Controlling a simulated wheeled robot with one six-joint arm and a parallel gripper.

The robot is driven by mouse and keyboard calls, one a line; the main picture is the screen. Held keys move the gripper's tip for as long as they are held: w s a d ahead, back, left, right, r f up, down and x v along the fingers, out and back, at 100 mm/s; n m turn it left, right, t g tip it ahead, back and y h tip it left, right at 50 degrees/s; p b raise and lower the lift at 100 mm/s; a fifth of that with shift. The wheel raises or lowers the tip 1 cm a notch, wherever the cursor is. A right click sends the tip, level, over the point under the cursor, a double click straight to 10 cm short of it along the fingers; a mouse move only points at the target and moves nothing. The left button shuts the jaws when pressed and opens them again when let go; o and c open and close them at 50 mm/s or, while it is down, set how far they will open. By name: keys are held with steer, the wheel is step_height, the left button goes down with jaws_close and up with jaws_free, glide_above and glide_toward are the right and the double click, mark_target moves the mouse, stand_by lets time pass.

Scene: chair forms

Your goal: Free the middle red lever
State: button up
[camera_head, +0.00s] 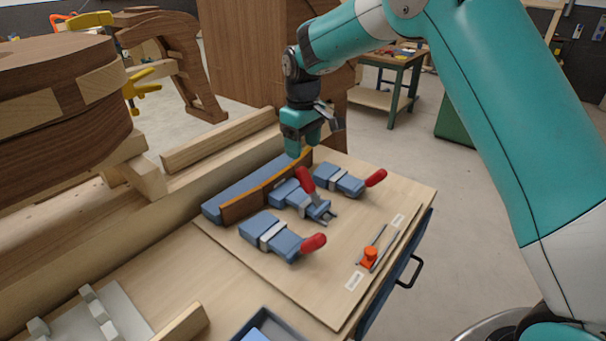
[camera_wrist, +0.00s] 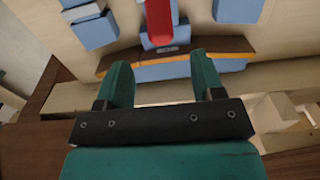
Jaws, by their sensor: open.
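Three blue toggle clamps with red levers sit on a light wooden board (camera_head: 305,284). The middle red lever (camera_head: 305,180) stands raised and tilted above its blue clamp (camera_head: 287,194). The near red lever (camera_head: 313,243) and the far red lever (camera_head: 376,177) lie low, pointing right. In the wrist view the middle lever (camera_wrist: 159,20) shows ahead of my fingers, between them in picture width. My teal gripper (camera_head: 302,146) is above the brown strip behind the middle clamp. In the wrist view its two fingers (camera_wrist: 160,82) are apart, with nothing between them.
A brown curved strip (camera_head: 265,190) lies against a blue block (camera_head: 225,203) behind the clamps. An orange knob (camera_head: 369,257) with a grey rod stands at the board's right. A grey tray (camera_head: 282,327) is at the front. Large laminated wooden forms (camera_head: 60,100) stand left.

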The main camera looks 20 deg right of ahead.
mark_target(303, 178)
step_height(303, 178, down, 10)
steer(key=p, duration=0.2)
steer(key=shift+p, duration=0.3)
steer(key=shift+c, duration=0.4)
jaws_close()
